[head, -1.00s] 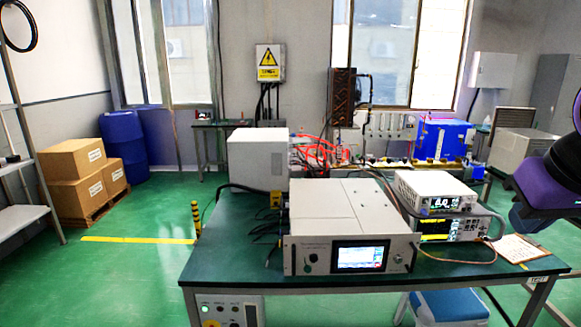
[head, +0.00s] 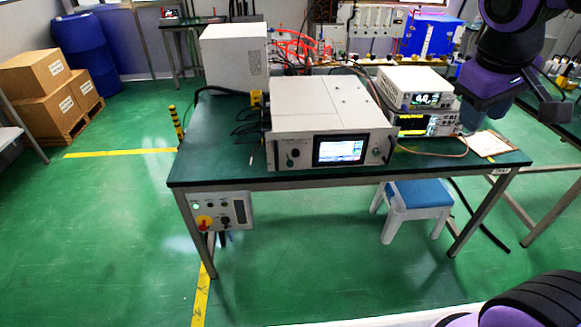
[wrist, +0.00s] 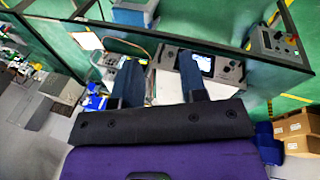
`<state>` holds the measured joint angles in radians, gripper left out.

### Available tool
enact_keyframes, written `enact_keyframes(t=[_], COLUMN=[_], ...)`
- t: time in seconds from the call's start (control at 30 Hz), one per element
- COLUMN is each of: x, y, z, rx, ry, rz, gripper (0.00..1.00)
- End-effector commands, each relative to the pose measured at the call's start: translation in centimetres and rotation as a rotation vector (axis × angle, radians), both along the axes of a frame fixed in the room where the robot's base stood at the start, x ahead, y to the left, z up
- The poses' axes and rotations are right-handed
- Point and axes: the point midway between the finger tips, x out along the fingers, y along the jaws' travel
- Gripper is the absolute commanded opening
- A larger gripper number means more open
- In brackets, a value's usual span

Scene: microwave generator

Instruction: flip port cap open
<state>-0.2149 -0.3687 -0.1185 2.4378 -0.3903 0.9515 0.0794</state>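The microwave generator (head: 325,105) is a white box on the green table, its front panel (head: 270,155) facing me with a lit screen (head: 340,150). A small dark round fitting (head: 377,153) sits right of the screen and a knob (head: 294,153) left of it. Which part is the port cap, and whether it is shut, is too small to tell. My gripper (head: 512,108) hangs in the air at the upper right, apart from the generator. In the wrist view my gripper (wrist: 158,68) has its blue fingers spread with nothing held; the generator panel (wrist: 226,68) shows beyond them, upside down.
Stacked instruments (head: 412,90) stand right of the generator, with a cable in front and a clipboard (head: 487,144) beside them. A white box (head: 233,60) stands behind left. A control box (head: 222,211) hangs under the table (head: 215,172). A stool (head: 415,200) stands below. Floor in front is clear.

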Motion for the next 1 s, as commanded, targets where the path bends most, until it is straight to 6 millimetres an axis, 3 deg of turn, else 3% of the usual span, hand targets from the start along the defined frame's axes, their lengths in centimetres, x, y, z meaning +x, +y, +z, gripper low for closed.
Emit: enact_keyframes(t=[0.57, 1.0], x=[11.7, 20.0], y=[0.3, 4.3], z=[-8.4, -15.7], rx=[-0.53, -0.997], ry=[0.281, 0.39], rz=[0.32, 0.647], gripper=[0.39, 0.39])
